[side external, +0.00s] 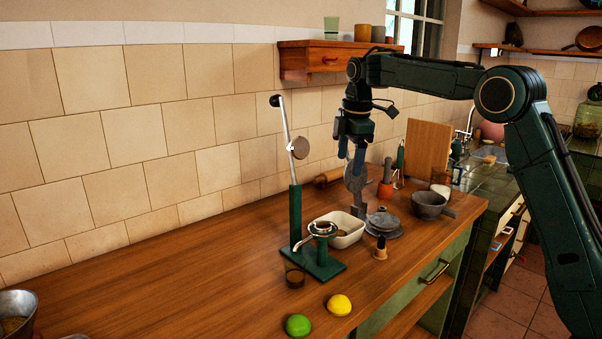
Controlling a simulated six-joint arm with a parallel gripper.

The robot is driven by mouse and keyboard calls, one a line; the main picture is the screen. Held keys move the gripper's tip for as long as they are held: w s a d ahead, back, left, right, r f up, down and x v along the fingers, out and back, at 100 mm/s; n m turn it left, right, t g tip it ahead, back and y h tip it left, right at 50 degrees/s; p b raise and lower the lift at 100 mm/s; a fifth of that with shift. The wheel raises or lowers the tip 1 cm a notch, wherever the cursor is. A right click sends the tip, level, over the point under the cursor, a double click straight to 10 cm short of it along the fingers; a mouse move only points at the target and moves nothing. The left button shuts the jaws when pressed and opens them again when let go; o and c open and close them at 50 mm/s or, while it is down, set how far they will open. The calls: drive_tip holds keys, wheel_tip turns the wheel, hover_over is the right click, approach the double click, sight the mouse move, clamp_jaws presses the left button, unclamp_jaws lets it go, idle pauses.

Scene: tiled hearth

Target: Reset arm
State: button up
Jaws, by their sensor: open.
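My gripper (350,158) hangs from my arm above the wooden counter (180,290), right of the green lever press (295,220). Its fingers point down and are open. A grey upright piece with a round disc (354,180) shows directly below and between the fingers. I cannot tell whether the fingers touch it. The press stands upright with its lever raised and a round cup on its base. A cream dish (349,233) sits behind the press base, partly hidden by it.
A yellow lemon (339,305) and a green lime (298,325) lie near the front edge beside a small brown cup (295,278). Grey lids (383,222), a grey pan (429,204) and an upright board (428,149) stand right. A wall shelf (325,58) is close behind my arm. The counter's left is mostly clear.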

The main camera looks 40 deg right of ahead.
drive_tip(key=s+a+r+m+t, duration=0.1)
drive_tip(key=s+a+r+m, duration=0.25)
drive_tip(key=s, duration=0.55)
drive_tip(key=s+a+r+m+t, duration=0.1)
drive_tip(key=s+a+r+m, duration=0.2)
drive_tip(key=s, duration=0.6)
drive_tip(key=s+a+f+m+t, duration=0.1)
drive_tip(key=s+a+f+m, duration=0.1)
drive_tip(key=s+f, duration=0.3)
drive_tip(key=s+a+f+m+t, duration=0.1)
drive_tip(key=s+f+m, duration=0.3)
drive_tip(key=s, duration=0.9)
drive_tip(key=shift+a+f, duration=0.35)
drive_tip(key=shift+a, duration=0.55)
